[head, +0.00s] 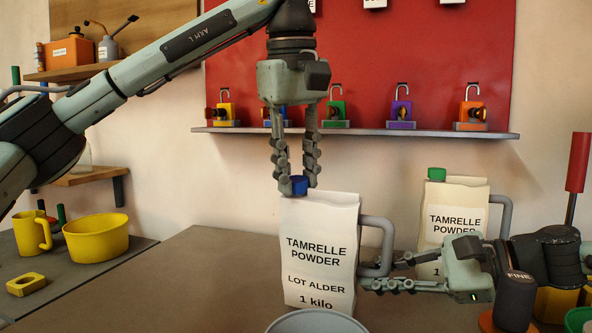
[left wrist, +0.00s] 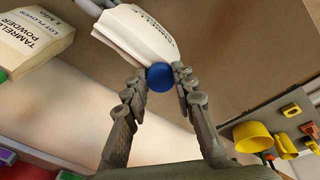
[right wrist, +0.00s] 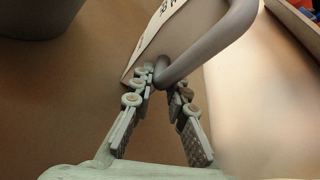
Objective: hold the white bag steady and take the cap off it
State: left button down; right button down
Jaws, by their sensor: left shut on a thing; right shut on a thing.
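The white bag (head: 318,235) labelled Tamrelle Powder, Lot Alder, 1 kilo, stands upright on the bench. It also shows in the left wrist view (left wrist: 135,32). Its blue cap (head: 299,184) is at its top left. My left gripper (head: 298,184) points down from above and is shut on the cap; the left wrist view shows the cap (left wrist: 160,77) between its fingertips. My right gripper (head: 372,278) comes from the right and is shut on the bag's grey handle (head: 388,232), low down. The right wrist view shows the handle (right wrist: 185,62) between the fingertips.
A second white bag (head: 452,215) with a green cap (head: 437,174) stands behind at right. A grey bowl (head: 316,322) is at the front edge. A shelf (head: 360,132) with padlocks is behind.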

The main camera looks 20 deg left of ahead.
pick_arm(q)
jog(key=n, duration=0.5)
pick_arm(e)
jog(key=shift+f, duration=0.25)
pick_arm(q)
jog(key=n, duration=0.5)
jog(key=shift+w, duration=0.1)
jog(key=n, duration=0.5)
jog(key=shift+n, duration=0.3)
jog(key=n, duration=0.4)
jog(key=shift+n, duration=0.4)
jog(key=n, duration=0.5)
jog(key=shift+w+r, duration=0.1)
jog(key=n, duration=1)
jog(key=shift+a, duration=0.1)
jog(key=n, duration=0.4)
